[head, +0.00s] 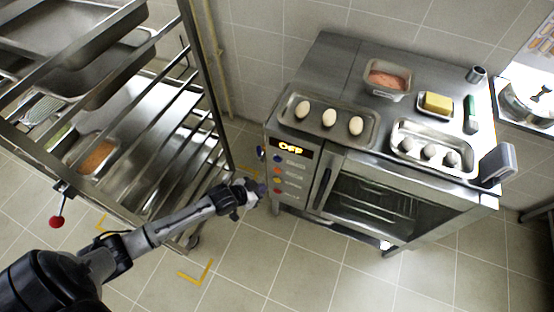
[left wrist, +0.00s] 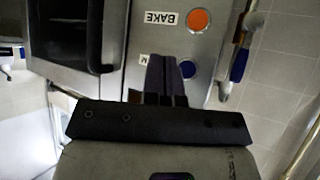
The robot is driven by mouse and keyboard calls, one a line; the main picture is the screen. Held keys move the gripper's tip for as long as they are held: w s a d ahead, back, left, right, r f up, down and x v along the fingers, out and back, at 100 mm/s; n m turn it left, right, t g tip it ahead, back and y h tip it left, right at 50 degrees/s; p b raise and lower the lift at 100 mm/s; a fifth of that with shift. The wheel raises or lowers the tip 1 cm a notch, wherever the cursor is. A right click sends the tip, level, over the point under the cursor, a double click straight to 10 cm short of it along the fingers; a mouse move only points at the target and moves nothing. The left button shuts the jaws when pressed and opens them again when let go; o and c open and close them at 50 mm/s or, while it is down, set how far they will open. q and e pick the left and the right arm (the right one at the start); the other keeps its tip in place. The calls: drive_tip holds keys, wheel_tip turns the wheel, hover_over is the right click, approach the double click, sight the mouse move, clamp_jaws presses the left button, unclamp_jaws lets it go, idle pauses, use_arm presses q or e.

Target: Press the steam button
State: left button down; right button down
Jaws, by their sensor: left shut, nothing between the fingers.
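The oven control panel (head: 292,172) has a column of coloured buttons under a lit display that reads "OFF" (head: 290,147). In the left wrist view a blue button (left wrist: 188,69) sits right beside my fingers. Its label is mostly covered by them; one letter, like an M, shows. An orange button (left wrist: 198,21) labelled BAKE is above it. My left gripper (head: 261,188) is shut and empty, close in front of the panel's lower left; it also shows in the left wrist view (left wrist: 162,75). I cannot tell whether the fingertips touch the panel. My right gripper is not in view.
A tray with three eggs (head: 287,116), a pan of pink food (head: 386,82) and a tray of dark round items (head: 405,128) stand on the oven. The oven door (head: 375,200) is right of the panel. A metal rack (head: 205,75) stands left.

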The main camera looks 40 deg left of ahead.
sight(277, 159)
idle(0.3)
use_arm(q)
drive_tip(key=w+a+b, duration=0.2)
drive_tip(key=w+b, duration=0.3)
drive_tip(key=w, duration=0.3)
drive_tip(key=shift+w+a+b, duration=0.15)
drive_tip(key=shift+w+b, duration=0.1)
drive_tip(key=shift+b, duration=0.15)
idle(0.8)
idle(0.8)
drive_tip(key=shift+w, duration=0.15)
idle(0.3)
drive_tip(key=shift+w+a, duration=0.15)
drive_tip(key=shift+w, duration=0.1)
